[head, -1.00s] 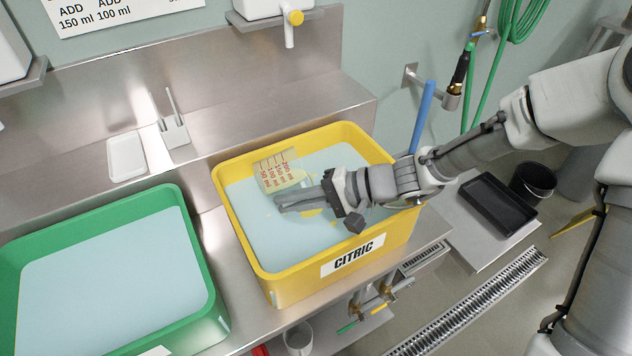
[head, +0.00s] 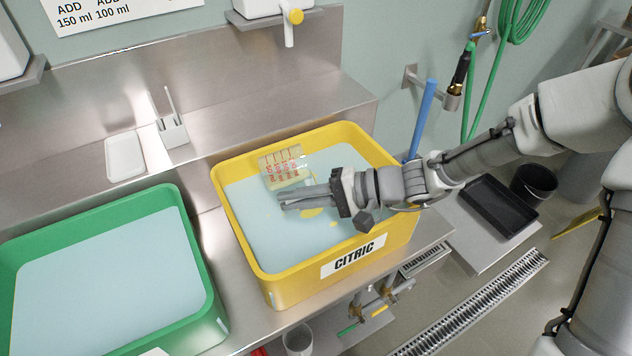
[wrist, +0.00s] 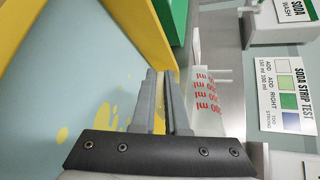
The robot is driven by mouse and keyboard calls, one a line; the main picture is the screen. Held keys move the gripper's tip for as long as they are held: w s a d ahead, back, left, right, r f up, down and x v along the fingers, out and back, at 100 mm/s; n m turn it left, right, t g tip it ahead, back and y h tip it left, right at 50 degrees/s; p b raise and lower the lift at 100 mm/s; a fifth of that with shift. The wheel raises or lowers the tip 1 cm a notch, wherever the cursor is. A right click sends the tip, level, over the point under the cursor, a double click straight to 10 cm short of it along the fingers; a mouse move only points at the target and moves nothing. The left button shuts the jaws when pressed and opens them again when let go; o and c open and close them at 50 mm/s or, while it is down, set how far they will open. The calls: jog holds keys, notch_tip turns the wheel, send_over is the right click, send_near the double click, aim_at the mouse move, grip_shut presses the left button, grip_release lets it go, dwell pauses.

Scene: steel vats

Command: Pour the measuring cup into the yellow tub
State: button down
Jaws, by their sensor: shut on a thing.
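The yellow tub (head: 290,285), labelled CITRIC, stands on the steel bench and holds pale blue liquid. My gripper (head: 284,201) is over the tub's liquid, shut on the clear measuring cup (head: 285,167) with red ml markings. The cup is tipped far over, lying almost sideways above the liquid. Yellow patches show on the liquid near the gripper. In the wrist view the measuring cup (wrist: 207,98) is beside the fingers, partly hidden by them, and yellow patches lie on the liquid at left. Whether liquid is left in the cup I cannot tell.
A green tub (head: 205,320) with pale liquid stands left of the yellow one. A white tray (head: 125,156) and a strip holder (head: 172,132) sit on the back ledge. A dispenser with a yellow-knobbed tap (head: 291,25) hangs above. A blue rod (head: 422,115) rises behind the tub's right side.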

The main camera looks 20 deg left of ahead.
jog(key=shift+d+r+m+g+y+b, duration=0.1)
jog(key=shift+r+m+g+y+b, duration=0.3)
jog(key=shift+y+b, duration=0.6)
dwell(0.9)
jog(key=shift+r+n+h+p, duration=0.3)
jog(key=shift+h+p, duration=0.3)
jog(key=shift+p, duration=0.4)
jog(key=f+h, duration=0.1)
jog(key=s+a+f+t+h+p, duration=0.1)
jog(key=shift+a+f+n+h, duration=0.1)
jog(key=shift+f+n+h, duration=0.05)
jog(key=shift+n+h, duration=0.25)
jog(key=shift+w+f+t+h, duration=0.25)
jog(key=shift+f+t+h, duration=0.05)
jog(key=shift+f+t, duration=0.1)
jog(key=t+h+p, duration=0.1)
jog(key=h+p, duration=0.1)
jog(key=p, duration=0.1)
jog(key=f+n+t+h+p, duration=0.1)
jog(key=h+p, duration=0.1)
jog(key=p, duration=0.1)
jog(key=t+h+p, duration=0.1)
jog(key=h+p, duration=0.1)
jog(key=p, duration=0.1)
jog(key=shift+s+a+f+t, duration=0.15)
jog(key=shift+s+f+t, duration=0.15)
jog(key=shift+f+t, duration=0.1)
